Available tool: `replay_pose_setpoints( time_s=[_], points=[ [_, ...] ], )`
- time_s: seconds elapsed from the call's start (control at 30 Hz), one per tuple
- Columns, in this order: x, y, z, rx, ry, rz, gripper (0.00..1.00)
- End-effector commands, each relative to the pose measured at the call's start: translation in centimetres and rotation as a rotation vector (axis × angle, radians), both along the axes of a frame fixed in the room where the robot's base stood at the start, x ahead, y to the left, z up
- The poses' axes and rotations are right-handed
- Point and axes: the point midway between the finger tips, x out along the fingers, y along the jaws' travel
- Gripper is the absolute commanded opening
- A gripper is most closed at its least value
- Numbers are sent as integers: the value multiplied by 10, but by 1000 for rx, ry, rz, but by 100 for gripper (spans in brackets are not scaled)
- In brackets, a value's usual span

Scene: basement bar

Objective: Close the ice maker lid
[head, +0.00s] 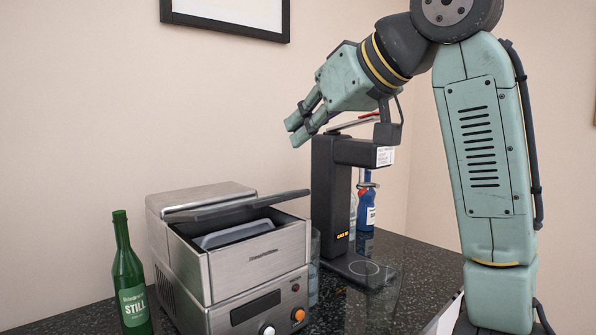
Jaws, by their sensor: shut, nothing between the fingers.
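The ice maker (262,257) is a silver box with knobs on its front, standing on the dark counter. Its lid (240,205) is a thin dark-edged flap, tilted up at the front and partly open. A grey inner basket (232,234) shows under the lid. My gripper (294,133) is above and to the right of the lid, clear of it, pointing down and left. Its fingers are shut and hold nothing.
A green bottle (131,275) stands left of the ice maker. A tall black dispenser (328,188) stands close on the right, below my arm, with a blue bottle (365,207) behind it. A framed picture (228,30) hangs on the wall. Air above the lid is free.

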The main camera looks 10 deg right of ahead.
Motion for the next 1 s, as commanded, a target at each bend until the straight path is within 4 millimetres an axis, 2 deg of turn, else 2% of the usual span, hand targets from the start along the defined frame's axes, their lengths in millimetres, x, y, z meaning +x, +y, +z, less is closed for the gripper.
replay_pose_setpoints(
  time_s=[0.17,0.6,0.8,1.0],
  points=[
    [9,9,-7,1,7,8,0],
    [70,52,-52,1,6,7,0],
    [62,46,-79,2,4,6,0],
    [60,45,-89,1,4,7,0]
  ],
)
